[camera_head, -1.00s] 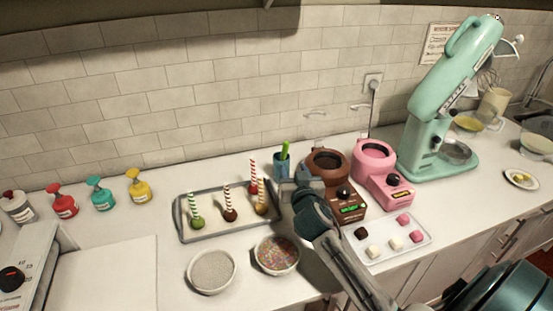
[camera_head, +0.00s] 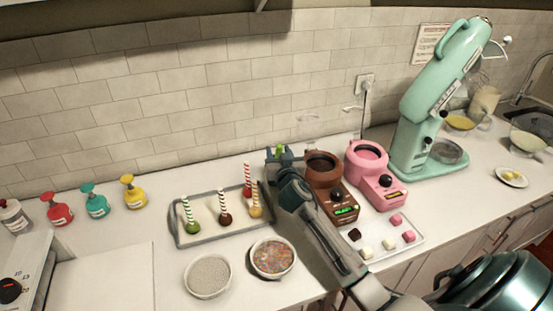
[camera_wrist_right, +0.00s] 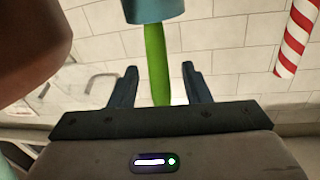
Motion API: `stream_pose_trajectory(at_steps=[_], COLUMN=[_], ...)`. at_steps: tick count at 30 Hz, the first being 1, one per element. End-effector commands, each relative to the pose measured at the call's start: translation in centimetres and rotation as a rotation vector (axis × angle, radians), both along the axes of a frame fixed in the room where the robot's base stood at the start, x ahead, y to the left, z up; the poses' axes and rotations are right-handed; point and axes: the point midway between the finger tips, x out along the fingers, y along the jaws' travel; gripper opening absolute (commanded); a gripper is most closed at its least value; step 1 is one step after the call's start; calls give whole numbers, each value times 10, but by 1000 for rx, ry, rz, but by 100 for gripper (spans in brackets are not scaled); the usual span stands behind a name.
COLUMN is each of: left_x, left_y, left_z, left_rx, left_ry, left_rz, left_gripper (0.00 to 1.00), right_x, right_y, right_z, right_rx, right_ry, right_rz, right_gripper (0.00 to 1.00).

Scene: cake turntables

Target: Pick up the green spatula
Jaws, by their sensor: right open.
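The green spatula (camera_wrist_right: 156,60) stands in a blue cup (camera_wrist_right: 154,10), which appears upside down in the right wrist view. Its green handle passes between the two fingers of my right gripper (camera_wrist_right: 160,84), with a visible gap on each side. In the head view my right gripper (camera_head: 284,158) is at the cup's place beside the brown melter. Only a bit of green handle (camera_head: 281,149) shows there; the gripper hides most of the cup. My right gripper is open. My left gripper is not in view.
The brown melter (camera_head: 323,168) stands close to the right of my gripper, with a pink melter (camera_head: 368,155) beyond. A tray (camera_head: 206,238) with striped sticks is to the left. Two bowls (camera_head: 207,276) (camera_head: 273,260) are in front. The tiled wall is behind.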

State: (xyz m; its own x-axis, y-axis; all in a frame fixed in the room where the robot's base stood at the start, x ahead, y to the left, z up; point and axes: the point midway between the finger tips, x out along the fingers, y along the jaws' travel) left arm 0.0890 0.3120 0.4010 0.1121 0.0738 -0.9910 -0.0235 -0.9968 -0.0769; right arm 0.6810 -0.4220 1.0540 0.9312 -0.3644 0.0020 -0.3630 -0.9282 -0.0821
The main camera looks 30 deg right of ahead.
Motion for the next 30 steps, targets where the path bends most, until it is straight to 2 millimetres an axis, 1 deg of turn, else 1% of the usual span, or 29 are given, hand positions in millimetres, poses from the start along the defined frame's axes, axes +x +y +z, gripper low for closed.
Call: stream_pose_trajectory(at_steps=[1,6,13,14,18,20,21,30], left_x=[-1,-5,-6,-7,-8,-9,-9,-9], left_y=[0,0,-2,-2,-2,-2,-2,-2], left_z=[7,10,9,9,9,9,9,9], left_rx=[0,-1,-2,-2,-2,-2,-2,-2], left_ry=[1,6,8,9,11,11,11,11], left_rz=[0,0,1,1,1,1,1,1], left_gripper=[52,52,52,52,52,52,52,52], right_x=[7,20,21,21,21,21,21,21], right_y=[-3,-7,-8,-8,-8,-8,-8,-8], right_z=[4,1,0,0,0,0,0,1], right_rx=[-1,0,0,0,-1,-1,-1,0], right_ry=[0,0,0,0,0,0,0,0], right_rz=[-1,0,0,0,0,0,0,0], right_gripper=[43,43,43,41,14,2,0,0])
